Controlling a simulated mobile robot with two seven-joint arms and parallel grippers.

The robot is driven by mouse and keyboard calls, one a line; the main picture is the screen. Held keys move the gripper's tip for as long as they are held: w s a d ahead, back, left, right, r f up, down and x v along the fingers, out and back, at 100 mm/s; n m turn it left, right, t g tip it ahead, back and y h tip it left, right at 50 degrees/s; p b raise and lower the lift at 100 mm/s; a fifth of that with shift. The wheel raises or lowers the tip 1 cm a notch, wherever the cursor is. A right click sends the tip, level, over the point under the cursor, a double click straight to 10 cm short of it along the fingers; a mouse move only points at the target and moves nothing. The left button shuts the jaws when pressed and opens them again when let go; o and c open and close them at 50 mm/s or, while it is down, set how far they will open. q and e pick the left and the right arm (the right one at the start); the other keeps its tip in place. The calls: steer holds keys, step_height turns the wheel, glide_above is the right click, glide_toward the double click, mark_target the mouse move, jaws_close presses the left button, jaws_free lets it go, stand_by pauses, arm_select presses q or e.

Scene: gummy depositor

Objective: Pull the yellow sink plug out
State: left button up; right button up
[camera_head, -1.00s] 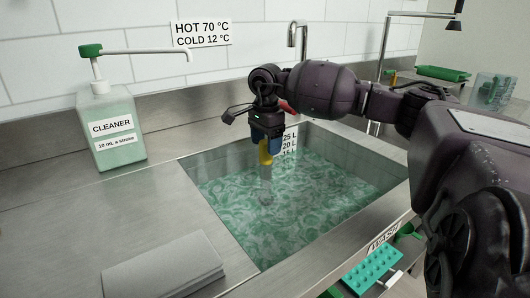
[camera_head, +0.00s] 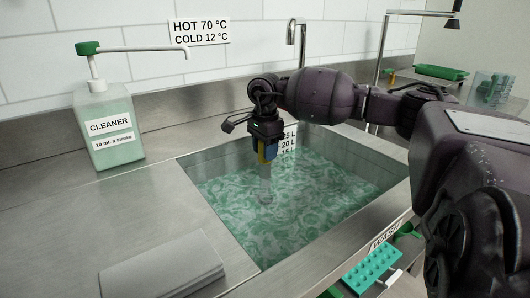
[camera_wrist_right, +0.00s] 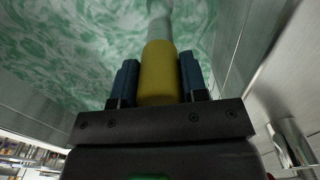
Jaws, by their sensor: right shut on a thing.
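The yellow sink plug (camera_wrist_right: 158,75) is the yellow top of an upright pipe that stands in the sink water. In the head view only a little of its yellow (camera_head: 262,157) shows below my right gripper (camera_head: 268,153). The grey pipe under it goes down into the cloudy green water, and its lower end is hidden. In the right wrist view the two blue fingers of my right gripper (camera_wrist_right: 158,80) are on either side of the yellow part, shut on it. My left gripper is not in view.
The steel sink (camera_head: 225,225) holds swirling green water. A cleaner bottle (camera_head: 107,128) with a green pump stands on the left counter, and a grey cloth (camera_head: 162,266) lies in front. A tap (camera_head: 301,40) rises behind. A teal mould (camera_head: 372,268) is at the lower right.

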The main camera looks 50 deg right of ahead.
steer(key=c, duration=0.3)
steer(key=shift+r, duration=0.15)
steer(key=shift+r, duration=2)
steer(key=shift+r, duration=2.5)
